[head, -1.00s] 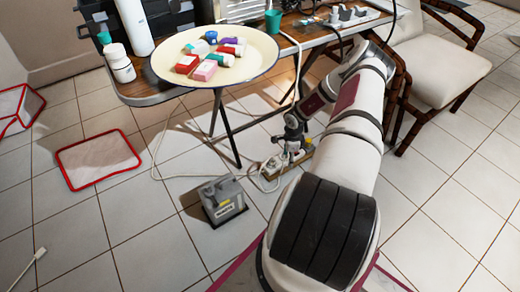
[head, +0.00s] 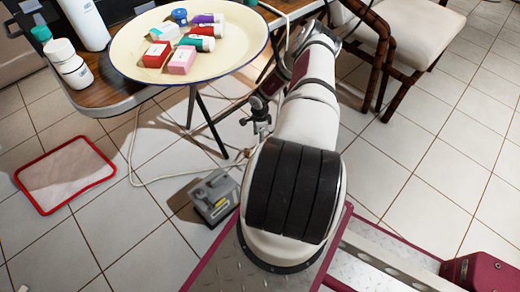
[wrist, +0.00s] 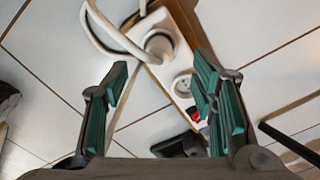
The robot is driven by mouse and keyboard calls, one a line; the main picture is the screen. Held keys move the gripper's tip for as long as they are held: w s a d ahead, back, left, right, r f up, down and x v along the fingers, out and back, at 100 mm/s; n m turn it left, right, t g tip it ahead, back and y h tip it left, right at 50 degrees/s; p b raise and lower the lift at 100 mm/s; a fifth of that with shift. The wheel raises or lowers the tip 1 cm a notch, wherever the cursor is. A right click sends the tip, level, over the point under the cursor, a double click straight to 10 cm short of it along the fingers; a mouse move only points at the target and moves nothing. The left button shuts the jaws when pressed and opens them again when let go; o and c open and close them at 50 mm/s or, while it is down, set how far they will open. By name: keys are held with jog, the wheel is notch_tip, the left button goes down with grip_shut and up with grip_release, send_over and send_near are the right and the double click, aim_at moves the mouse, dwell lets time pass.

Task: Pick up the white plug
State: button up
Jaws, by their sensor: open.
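The white plug (wrist: 158,42) sits in a socket of the white power strip (wrist: 182,88) in the wrist view, with a thick white cord looping off to its left. My gripper (wrist: 161,76) is open and empty, its green-padded fingers spread wide. In the picture the plug lies between and just beyond the fingertips, with no visible contact. In the head view my gripper (head: 262,125) points down beside the table, low over the floor; the plug cannot be made out there.
A table (head: 120,92) bears a round cream tray (head: 125,62) with several small boxes and bottles. A grey box-shaped device (head: 213,196) stands on the tiles near a cable. A chair (head: 420,40) stands behind my arm. A red-rimmed tray (head: 65,175) lies at left.

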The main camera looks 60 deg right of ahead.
jog(key=shift+s+f+b, duration=0.15)
jog(key=shift+f+b, duration=1.65)
jog(key=shift+f, duration=1.4)
jog(key=shift+r, duration=0.1)
grip_shut()
jog(key=shift+r+p, duration=0.6)
jog(key=shift+r, duration=0.15)
notch_tip(320, 180, up, 2)
jog(key=shift+p, duration=0.65)
jog(key=shift+s+a+r+p, duration=0.1)
jog(key=shift+s+r+p, duration=0.1)
jog(key=shift+s, duration=0.15)
jog(key=shift+s+a+r+p, duration=0.1)
jog(key=shift+s+p, duration=0.1)
jog(key=shift+s, duration=0.15)
jog(key=s+a+p, duration=0.3)
jog(key=s+p, duration=0.3)
jog(key=s, duration=0.8)
jog(key=shift+a+r, duration=0.3)
jog(key=shift+r, duration=0.15)
